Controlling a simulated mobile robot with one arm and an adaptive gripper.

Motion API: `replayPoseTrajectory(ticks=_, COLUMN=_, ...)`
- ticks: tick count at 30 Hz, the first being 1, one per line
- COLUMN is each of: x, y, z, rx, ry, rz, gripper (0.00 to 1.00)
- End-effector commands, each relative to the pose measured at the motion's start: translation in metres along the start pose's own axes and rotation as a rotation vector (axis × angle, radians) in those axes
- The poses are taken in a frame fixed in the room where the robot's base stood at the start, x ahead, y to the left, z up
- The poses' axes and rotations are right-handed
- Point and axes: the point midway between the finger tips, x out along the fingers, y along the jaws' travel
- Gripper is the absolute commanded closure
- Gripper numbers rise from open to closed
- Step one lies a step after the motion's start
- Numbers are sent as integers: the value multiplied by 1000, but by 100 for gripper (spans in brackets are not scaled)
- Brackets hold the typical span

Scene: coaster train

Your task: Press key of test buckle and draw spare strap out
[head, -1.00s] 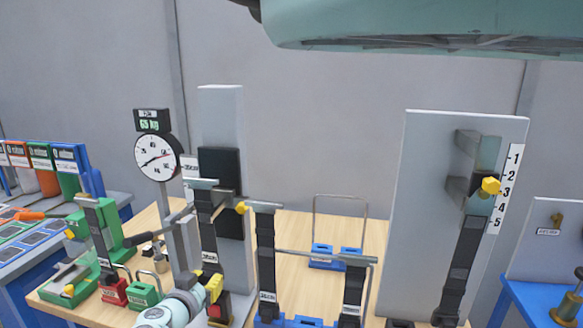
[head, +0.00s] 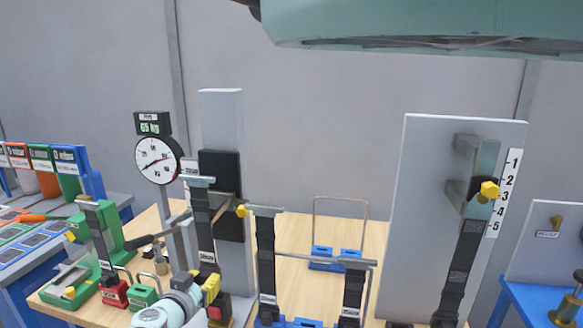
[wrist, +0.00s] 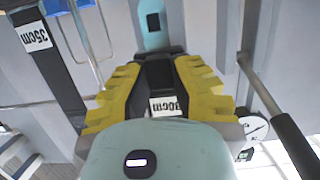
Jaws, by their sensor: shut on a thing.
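In the head view, a black strap (head: 204,228) with a white label and a grey crossbar at its top stands in front of the tall grey post. My gripper (head: 211,288) has yellow fingers and is shut on this strap low down, below the label. The wrist view shows the strap (wrist: 158,72) between the yellow fingers, its label reading 30cm upside down. A buckle with a red key (head: 214,313) is just below the fingers. The fingers hide the strap's lower end, so I cannot tell whether it is in the buckle.
A dial gauge (head: 158,160) with a 65 kg display stands left of the post. Red (head: 115,294) and green (head: 144,296) blocks sit to the left. A frame with two more black straps (head: 266,252) stands close on the right. A large grey board (head: 425,200) is further right.

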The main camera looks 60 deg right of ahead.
Motion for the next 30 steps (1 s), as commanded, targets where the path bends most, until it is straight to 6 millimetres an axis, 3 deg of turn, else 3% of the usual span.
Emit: replayPoseTrajectory(ticks=30, x=-56, y=2, z=16, rx=0, ry=0, rz=2, gripper=100)
